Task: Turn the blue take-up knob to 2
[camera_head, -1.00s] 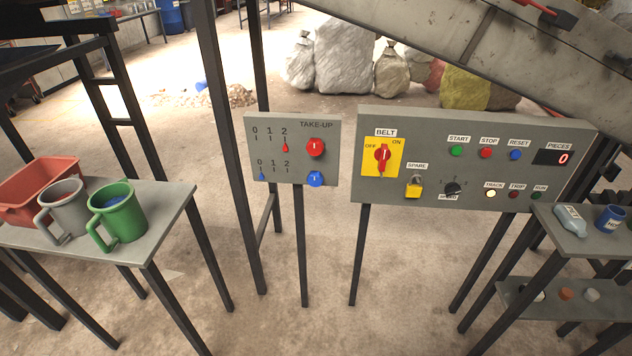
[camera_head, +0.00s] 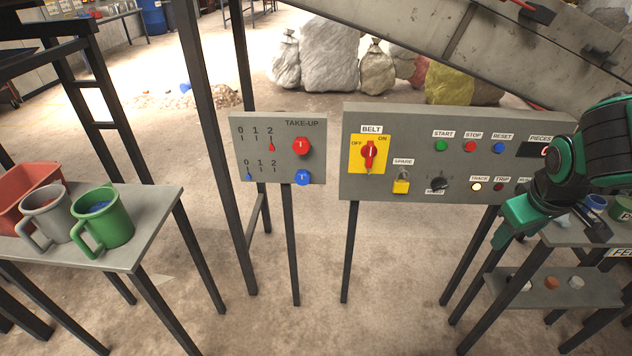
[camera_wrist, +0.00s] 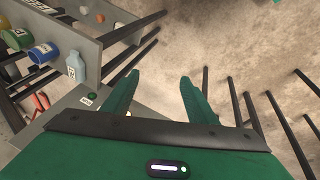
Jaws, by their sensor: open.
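The blue take-up knob (camera_head: 303,178) sits at the lower right of the grey TAKE-UP panel (camera_head: 255,144) in the head view. Its blue pointer (camera_head: 249,176) stands under 0 on the lower 0-1-2 scale. The red knob (camera_head: 302,146) is above it, and its red pointer (camera_head: 271,147) stands under 2. My gripper (camera_head: 504,236) is at the right, in front of the larger panel's right end, well away from the blue knob. In the wrist view my gripper (camera_wrist: 155,92) is open with nothing between its fingers. The blue knob is not seen in the wrist view.
The BELT panel (camera_head: 415,197) with its yellow-backed red switch (camera_head: 369,153) stands right of the TAKE-UP panel. A table with a green mug (camera_head: 103,222), a grey mug and a red bin is at the left. A small shelf (camera_head: 560,288) is at the right. Floor between is clear.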

